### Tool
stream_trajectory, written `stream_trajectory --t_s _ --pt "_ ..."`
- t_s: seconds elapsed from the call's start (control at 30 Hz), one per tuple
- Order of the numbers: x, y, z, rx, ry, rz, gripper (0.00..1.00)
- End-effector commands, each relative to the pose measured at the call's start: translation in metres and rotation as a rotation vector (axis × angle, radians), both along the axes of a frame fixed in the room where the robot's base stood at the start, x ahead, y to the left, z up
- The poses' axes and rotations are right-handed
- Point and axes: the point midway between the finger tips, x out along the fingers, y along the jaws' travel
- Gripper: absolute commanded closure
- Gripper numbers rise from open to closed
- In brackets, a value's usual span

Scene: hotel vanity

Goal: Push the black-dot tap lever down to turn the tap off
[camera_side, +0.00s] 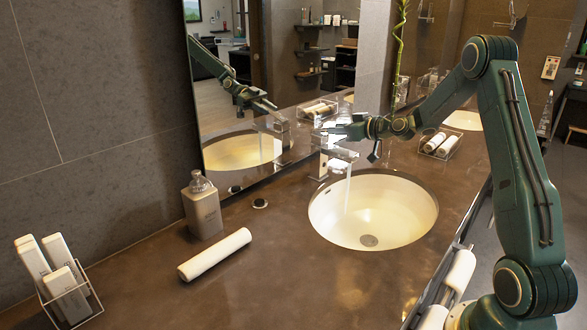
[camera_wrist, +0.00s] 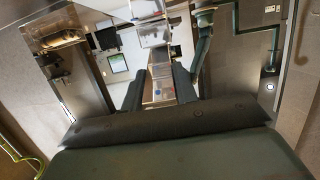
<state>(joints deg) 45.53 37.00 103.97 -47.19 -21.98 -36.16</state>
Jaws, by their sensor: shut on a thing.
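The chrome tap (camera_side: 337,166) stands behind the near white basin (camera_side: 408,198), and water (camera_side: 347,193) runs from its spout into the basin. My gripper (camera_side: 330,130) is at the top of the tap, reaching in from the right, at the lever. In the wrist view, the two dark fingers of my gripper (camera_wrist: 160,88) stand on either side of the shiny lever (camera_wrist: 160,97) and are shut on it. A small dot on it looks bluish there; I cannot make out a black dot. My gripper hides part of the lever in the side view.
A rack of white bottles (camera_side: 64,280) stands at the front left. A mirror (camera_side: 235,110) rises close behind the tap. Rolled towels (camera_side: 438,144) sit beyond the basin.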

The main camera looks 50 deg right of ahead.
Motion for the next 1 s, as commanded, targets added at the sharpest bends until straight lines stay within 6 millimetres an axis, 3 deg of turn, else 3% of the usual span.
stream_trajectory --t_s 0.2,0.57,0.87,0.9,1.0 --pt "-0.004 0.001 -0.017 0.004 -0.081 -0.002 1.00" --pt "-0.007 0.001 -0.033 0.005 -0.066 -0.001 1.00" --pt "-0.007 0.001 -0.035 0.005 -0.065 -0.001 1.00" --pt "-0.007 0.001 -0.035 0.005 -0.065 -0.001 0.67" --pt "-0.007 0.001 -0.033 0.004 -0.069 -0.002 0.49"
